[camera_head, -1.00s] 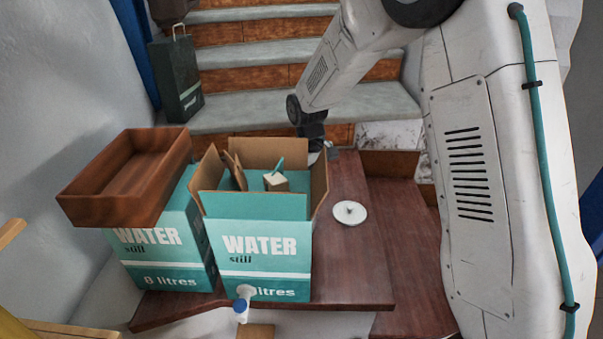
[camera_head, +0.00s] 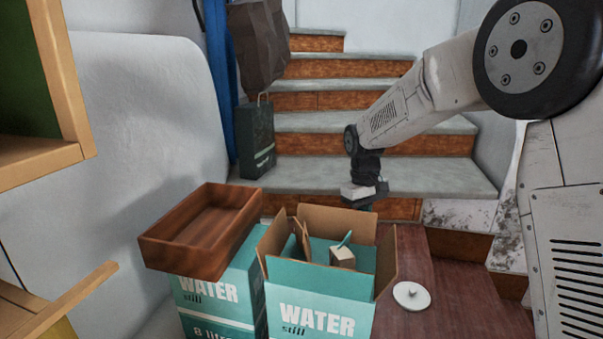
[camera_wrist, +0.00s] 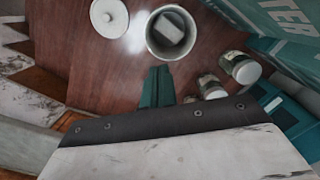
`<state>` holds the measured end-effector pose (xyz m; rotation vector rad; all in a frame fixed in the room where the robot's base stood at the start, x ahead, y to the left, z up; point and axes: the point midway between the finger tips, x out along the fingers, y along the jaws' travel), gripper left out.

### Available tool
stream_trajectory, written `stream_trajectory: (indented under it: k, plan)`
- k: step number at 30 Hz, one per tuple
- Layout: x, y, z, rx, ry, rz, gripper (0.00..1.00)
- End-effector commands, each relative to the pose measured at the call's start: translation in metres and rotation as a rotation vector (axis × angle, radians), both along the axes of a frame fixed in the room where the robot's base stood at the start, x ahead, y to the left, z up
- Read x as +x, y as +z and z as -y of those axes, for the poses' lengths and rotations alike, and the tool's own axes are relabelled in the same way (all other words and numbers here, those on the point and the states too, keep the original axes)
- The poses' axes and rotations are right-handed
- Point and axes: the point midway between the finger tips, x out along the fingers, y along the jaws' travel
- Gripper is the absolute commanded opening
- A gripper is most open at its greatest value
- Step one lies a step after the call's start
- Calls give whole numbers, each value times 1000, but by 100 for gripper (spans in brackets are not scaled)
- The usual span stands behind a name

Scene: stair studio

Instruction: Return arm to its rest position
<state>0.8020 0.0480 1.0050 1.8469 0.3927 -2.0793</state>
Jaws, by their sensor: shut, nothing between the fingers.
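My gripper (camera_head: 358,203) hangs at the end of the arm, just behind the open water box in the head view. In the wrist view its teal fingers (camera_wrist: 157,85) are together with nothing between them. They point down over a brown wooden surface. The lower fingertips are hidden behind the box in the head view.
The open water box (camera_head: 318,310) holds a small block. A brown wooden tray (camera_head: 165,252) sits on another water box (camera_head: 215,300). A white lid (camera_wrist: 109,15) lies near a round pot (camera_wrist: 155,48) with a grey block inside. Jars (camera_wrist: 240,68) stand close by. Stairs rise behind.

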Motion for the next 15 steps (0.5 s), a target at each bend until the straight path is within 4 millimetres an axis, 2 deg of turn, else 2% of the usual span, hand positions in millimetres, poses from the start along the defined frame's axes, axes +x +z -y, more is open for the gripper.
stream_trajectory:
  k: [1, 6, 9, 15]
  plan:
    - [-19, 22, 7, 3, -23, 18, 0]
    - [-83, 72, 27, 11, -101, 59, 0]
    - [-122, 93, 37, 16, -145, 82, 0]
    - [-201, 118, 52, 28, -229, 126, 0]
